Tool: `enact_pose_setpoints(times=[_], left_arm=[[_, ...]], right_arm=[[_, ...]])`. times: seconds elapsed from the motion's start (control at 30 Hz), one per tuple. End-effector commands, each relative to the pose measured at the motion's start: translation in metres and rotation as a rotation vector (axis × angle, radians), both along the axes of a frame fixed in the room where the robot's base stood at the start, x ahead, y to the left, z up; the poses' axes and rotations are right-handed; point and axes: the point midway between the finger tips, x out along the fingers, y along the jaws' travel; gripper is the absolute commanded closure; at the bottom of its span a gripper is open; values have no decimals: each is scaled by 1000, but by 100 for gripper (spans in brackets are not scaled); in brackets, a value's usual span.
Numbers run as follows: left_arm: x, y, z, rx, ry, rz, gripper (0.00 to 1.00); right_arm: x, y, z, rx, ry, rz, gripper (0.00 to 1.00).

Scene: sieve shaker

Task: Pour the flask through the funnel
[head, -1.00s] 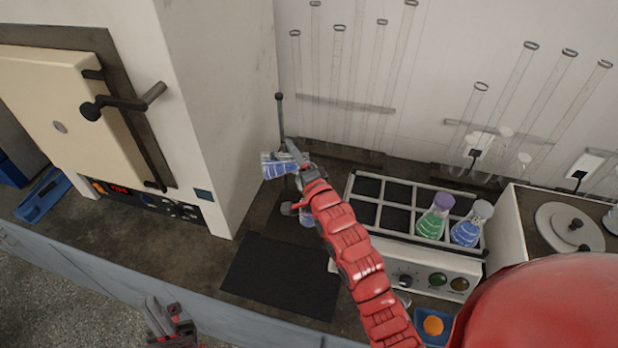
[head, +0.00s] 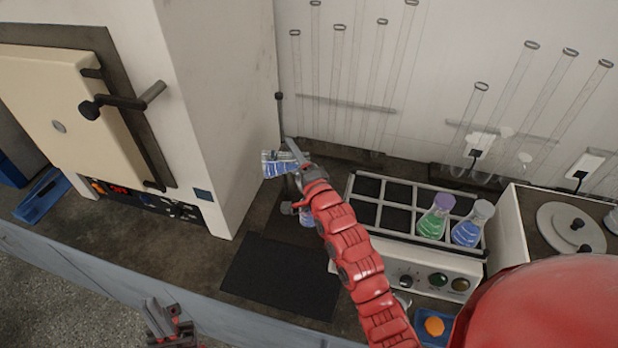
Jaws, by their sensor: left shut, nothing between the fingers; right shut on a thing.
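My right gripper (head: 297,158) is shut on a clear flask (head: 274,165) with blue liquid. The flask is tipped over on its side beside the stand's upright rod (head: 279,115), above the bench. Below it, some blue of another vessel (head: 306,218) shows, partly hidden by my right arm. I cannot make out the funnel; the flask and my gripper cover that spot. My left gripper (head: 160,316) is shut and empty, low at the front edge of the bench, far from the flask.
A rack (head: 368,215) to the right holds a green flask (head: 433,222) and a blue flask (head: 470,226); its other visible compartments look empty. A dark mat (head: 280,275) lies clear in front. A furnace (head: 70,105) stands at left. Glass tubes line the back wall.

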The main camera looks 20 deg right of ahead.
Motion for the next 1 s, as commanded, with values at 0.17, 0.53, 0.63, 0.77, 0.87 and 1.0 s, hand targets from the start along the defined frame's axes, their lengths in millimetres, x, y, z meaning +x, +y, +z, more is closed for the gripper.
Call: enact_pose_setpoints(times=[0.17,0.53,0.63,0.77,0.87,1.0], left_arm=[[0,0,-1,0,0,0,100],[0,0,-3,0,0,0,100],[0,0,-3,0,0,0,100],[0,0,-4,0,0,0,100],[0,0,-5,0,0,0,100],[0,0,-5,0,0,0,100]], right_arm=[[0,0,0,8,-3,0,100],[0,-1,1,23,-7,0,100],[0,-1,1,28,-7,0,100],[0,-1,2,33,-10,0,100],[0,-1,2,37,-10,0,100],[0,-1,2,43,-12,0,100]])
